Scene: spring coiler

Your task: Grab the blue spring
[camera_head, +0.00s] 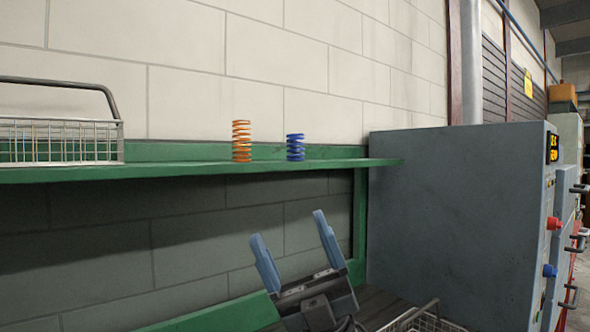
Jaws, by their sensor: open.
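A short blue spring (295,147) stands upright on a green shelf (200,170) against the wall. A taller orange spring (241,141) stands upright just left of it, with a gap between them. My gripper (290,228) is below the shelf's front edge, beneath the springs in the picture. Its two blue fingers are spread apart and point up, tilted to the left. Nothing is between them. It does not touch the blue spring.
A wire basket (60,142) with a dark handle stands on the shelf at left. A grey machine cabinet (455,215) adjoins the shelf's right end. Another wire basket (425,322) is partly visible low down. The shelf left of the orange spring is clear up to the basket.

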